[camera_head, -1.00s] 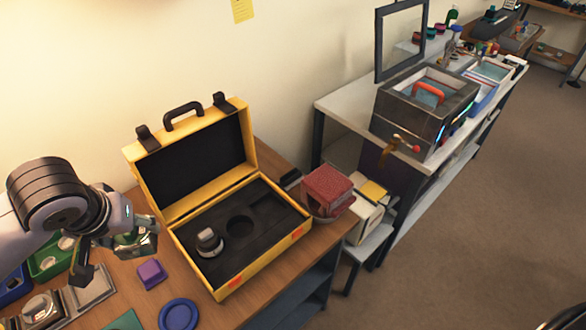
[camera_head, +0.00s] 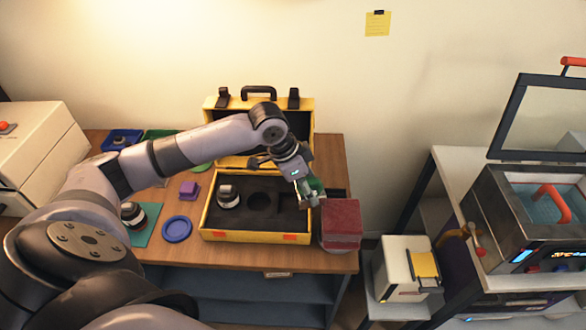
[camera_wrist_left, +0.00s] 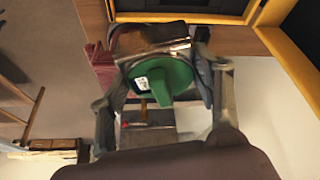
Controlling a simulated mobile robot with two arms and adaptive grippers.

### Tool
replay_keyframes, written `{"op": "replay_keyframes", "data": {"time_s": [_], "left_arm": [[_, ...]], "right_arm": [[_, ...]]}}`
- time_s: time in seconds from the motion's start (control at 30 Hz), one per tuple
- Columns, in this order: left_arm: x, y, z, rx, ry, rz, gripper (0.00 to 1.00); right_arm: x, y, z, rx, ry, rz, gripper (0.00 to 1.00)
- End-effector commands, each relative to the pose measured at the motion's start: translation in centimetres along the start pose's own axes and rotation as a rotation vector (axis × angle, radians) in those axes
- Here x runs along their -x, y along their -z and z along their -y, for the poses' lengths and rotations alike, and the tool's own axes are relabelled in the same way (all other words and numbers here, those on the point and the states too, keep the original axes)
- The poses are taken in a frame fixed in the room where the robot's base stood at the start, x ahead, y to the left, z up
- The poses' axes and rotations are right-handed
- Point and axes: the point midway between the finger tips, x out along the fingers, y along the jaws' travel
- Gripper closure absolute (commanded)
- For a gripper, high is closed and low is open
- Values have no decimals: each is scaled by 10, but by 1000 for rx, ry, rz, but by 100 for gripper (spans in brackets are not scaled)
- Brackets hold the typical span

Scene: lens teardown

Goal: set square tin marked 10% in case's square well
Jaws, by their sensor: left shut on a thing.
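The yellow case (camera_head: 256,237) stands open on the wooden table, lid raised against the wall side. Its black foam has an empty round well (camera_head: 260,202); a dark and silver cylindrical part (camera_head: 228,196) sits upright to its left. My left gripper (camera_head: 309,198) is over the right end of the case, shut on a green and metallic tin (camera_head: 316,186). In the left wrist view the tin (camera_wrist_left: 172,80) shows a green face with a small label, too small to read, between the fingers. The gripper and tin hide part of the foam's right side, so I cannot make out the square well.
A dark red block (camera_head: 341,222) stands close to the case's right edge. A blue round dish (camera_head: 177,229) and a purple block (camera_head: 189,189) lie to the left. A gap separates the table from the right-hand bench with a metal tank (camera_head: 500,215).

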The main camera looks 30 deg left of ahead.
Motion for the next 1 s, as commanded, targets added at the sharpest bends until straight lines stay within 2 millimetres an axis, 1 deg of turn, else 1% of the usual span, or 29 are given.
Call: {"op": "replay_keyframes", "data": {"time_s": [0.03, 0.1, 0.2, 0.33, 0.47, 0.57, 0.7, 1.0], "left_arm": [[2, -6, 12, -40, -20, 3, 70], [-2, -14, 26, -104, -47, 2, 70], [-5, -24, 41, -175, -74, 1, 70], [-7, -34, 54, -230, -95, -1, 70], [-10, -39, 59, -253, -102, -1, 70], [-15, -41, 59, -256, -103, -1, 70], [-26, -45, 58, -256, -103, 0, 70], [-53, -56, 58, -257, -102, 0, 70]], "right_arm": [[10, 2, 4, 0, 5, -1, 60], [15, 3, 8, -1, 9, -2, 60], [20, 4, 10, -2, 12, -3, 60], [23, 4, 8, -2, 10, -2, 60], [22, 3, 3, -3, 4, -1, 60], [16, 1, -2, -4, -2, 0, 60], [5, 0, -6, -5, -7, 1, 60], [-24, -3, -5, -4, -7, 1, 60]]}}
